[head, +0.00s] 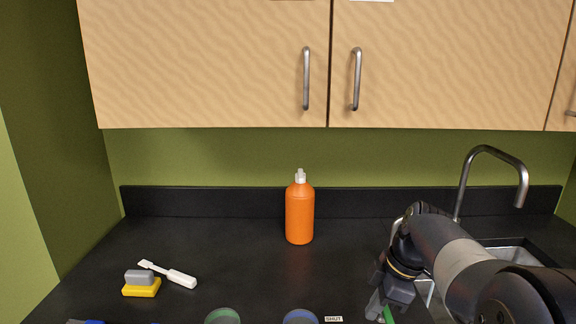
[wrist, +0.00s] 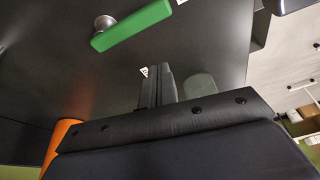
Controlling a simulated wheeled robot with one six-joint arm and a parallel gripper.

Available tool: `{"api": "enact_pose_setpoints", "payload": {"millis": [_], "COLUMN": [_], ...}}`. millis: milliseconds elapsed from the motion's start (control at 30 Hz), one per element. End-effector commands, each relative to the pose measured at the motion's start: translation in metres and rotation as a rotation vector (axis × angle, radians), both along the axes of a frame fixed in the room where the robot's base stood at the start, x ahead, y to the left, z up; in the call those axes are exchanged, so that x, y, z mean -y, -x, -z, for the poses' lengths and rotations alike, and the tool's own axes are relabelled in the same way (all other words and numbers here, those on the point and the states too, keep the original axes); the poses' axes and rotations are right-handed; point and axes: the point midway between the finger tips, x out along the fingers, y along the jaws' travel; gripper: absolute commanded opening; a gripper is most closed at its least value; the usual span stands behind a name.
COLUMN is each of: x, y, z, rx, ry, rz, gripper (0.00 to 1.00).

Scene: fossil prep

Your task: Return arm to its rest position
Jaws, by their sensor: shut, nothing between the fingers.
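My arm reaches in from the right of the head view, with my gripper (head: 378,308) low over the dark counter (head: 235,255). In the wrist view my gripper (wrist: 158,78) has its two fingers together with nothing between them. A green lever handle (wrist: 132,25) with a round metal knob lies beyond the fingertips, apart from them. A bit of the green handle (head: 388,315) shows beside the gripper in the head view, mostly hidden by it.
An orange bottle (head: 299,214) stands mid-counter, left of my arm. A white brush (head: 168,274) and a yellow-and-grey block (head: 141,285) lie at left. A sink faucet (head: 490,160) rises behind my arm. Wooden cabinets (head: 205,65) hang above. A "SHUT" label (head: 334,319) is at the bottom edge.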

Motion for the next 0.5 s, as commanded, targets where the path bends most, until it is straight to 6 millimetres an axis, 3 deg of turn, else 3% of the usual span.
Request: {"api": "enact_pose_setpoints", "payload": {"millis": [500], "x": [0.0], "y": [-0.018], "z": [0.012], "rx": [-0.044], "ry": [0.076], "rz": [0.384], "gripper": [0.0]}}
